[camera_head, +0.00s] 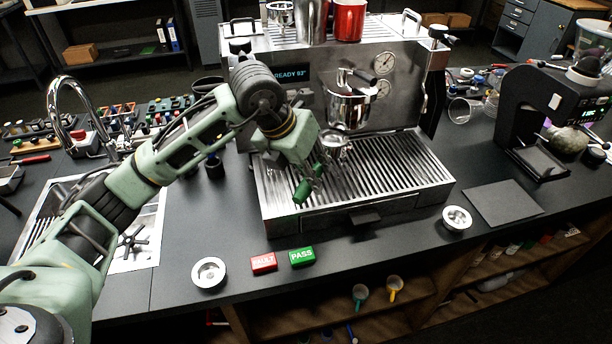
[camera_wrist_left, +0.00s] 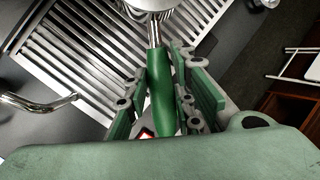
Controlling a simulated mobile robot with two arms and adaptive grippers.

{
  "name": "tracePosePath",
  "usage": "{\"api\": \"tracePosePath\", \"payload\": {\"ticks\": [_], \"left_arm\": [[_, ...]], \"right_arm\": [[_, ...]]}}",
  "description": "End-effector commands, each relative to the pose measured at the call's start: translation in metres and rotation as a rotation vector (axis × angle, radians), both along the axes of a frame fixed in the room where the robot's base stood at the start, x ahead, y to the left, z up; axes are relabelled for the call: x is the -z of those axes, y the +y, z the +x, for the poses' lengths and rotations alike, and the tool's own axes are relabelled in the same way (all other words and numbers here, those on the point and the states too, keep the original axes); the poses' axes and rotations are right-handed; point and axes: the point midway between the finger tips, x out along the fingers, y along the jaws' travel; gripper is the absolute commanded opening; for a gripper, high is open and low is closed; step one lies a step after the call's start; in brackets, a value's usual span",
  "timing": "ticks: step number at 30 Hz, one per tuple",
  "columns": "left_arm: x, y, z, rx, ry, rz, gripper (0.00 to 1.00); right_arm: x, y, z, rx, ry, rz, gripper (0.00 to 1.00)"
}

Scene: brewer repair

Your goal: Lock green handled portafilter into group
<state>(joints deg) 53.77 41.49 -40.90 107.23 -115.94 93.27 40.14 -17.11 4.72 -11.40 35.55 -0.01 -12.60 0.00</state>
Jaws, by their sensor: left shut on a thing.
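The green handled portafilter (camera_head: 303,191) is in my left gripper (camera_head: 318,178), over the drip tray in the head view. In the left wrist view its green handle (camera_wrist_left: 161,90) runs between the fingers of my left gripper (camera_wrist_left: 160,105), with the metal neck and part of the round head at the top edge. My left gripper is shut on the handle. The espresso machine (camera_head: 290,62) stands behind, and its group (camera_head: 350,108) is above and right of the gripper. In the head view the portafilter's metal head shows just below the group; whether they touch I cannot tell. My right gripper is not in view.
The slatted drip tray (camera_head: 405,170) lies below. Another basket (camera_head: 457,218) is at right, near a dark mat (camera_head: 503,203). A tap (camera_head: 72,95) stands at left.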

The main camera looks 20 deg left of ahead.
Motion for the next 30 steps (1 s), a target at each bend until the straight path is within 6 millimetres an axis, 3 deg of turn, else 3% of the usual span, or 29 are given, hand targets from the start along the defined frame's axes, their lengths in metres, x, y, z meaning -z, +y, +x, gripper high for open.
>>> {"api": "tracePosePath", "payload": {"ticks": [30], "left_arm": [[-0.001,-0.011,0.075,0.001,-0.003,-0.002,0.0]], "right_arm": [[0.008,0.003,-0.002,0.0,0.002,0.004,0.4]]}}
